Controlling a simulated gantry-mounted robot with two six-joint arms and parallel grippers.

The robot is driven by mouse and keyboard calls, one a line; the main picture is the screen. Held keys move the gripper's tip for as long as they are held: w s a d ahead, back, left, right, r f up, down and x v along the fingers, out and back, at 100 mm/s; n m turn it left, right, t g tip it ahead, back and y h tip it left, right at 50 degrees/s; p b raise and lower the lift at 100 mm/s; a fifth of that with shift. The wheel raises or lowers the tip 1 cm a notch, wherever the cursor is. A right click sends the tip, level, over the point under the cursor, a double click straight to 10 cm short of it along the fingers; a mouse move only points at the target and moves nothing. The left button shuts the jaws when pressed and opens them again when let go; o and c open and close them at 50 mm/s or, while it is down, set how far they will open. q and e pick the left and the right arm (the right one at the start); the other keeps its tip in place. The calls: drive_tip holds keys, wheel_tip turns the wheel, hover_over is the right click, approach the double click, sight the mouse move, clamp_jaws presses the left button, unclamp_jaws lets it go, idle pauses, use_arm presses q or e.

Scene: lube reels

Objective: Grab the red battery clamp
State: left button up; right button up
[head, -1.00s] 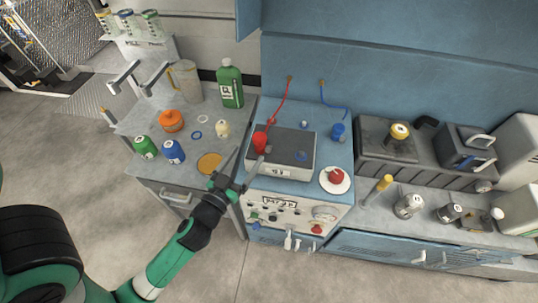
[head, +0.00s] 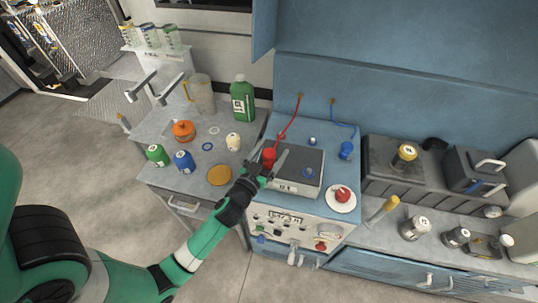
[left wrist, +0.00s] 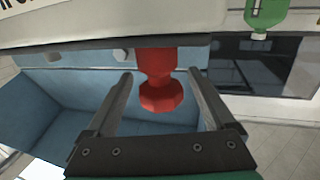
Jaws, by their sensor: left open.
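The red battery clamp (head: 268,157) is a red knobbed piece at the end of a red cable (head: 288,127), at the left side of the grey-topped battery box (head: 307,184). It also shows in the left wrist view (left wrist: 160,85), between the two fingers and a little beyond or level with their tips. My left gripper (head: 271,163) is open, its fingers on either side of the clamp. I cannot tell whether either finger touches it. My right gripper is not in view.
A blue clamp (head: 346,150) on a blue cable stands to the right. A red knob on a white disc (head: 341,199) is at the front right. The left bench holds a green bottle (head: 243,100), a clear jug (head: 202,95) and small cans. A blue wall panel rises behind.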

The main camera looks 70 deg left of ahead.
use_arm(q)
drive_tip(key=shift+x, duration=0.9)
clamp_jaws()
wheel_tip(320, 180, up, 4)
drive_tip(key=p, duration=0.3)
drive_tip(key=d+r, duration=0.2)
drive_tip(key=s+d+r, duration=0.1)
drive_tip(key=r, duration=0.1)
drive_tip(key=shift+s+d+p, duration=0.2)
drive_tip(key=shift+d+p, duration=0.1)
drive_tip(key=shift+d, duration=0.05)
drive_tip(key=s+d+r, duration=0.3)
drive_tip(key=d+r, duration=0.2)
drive_tip(key=d, duration=0.4)
drive_tip(key=shift+s+d+b, duration=0.25)
drive_tip(key=shift+s+b, duration=0.1)
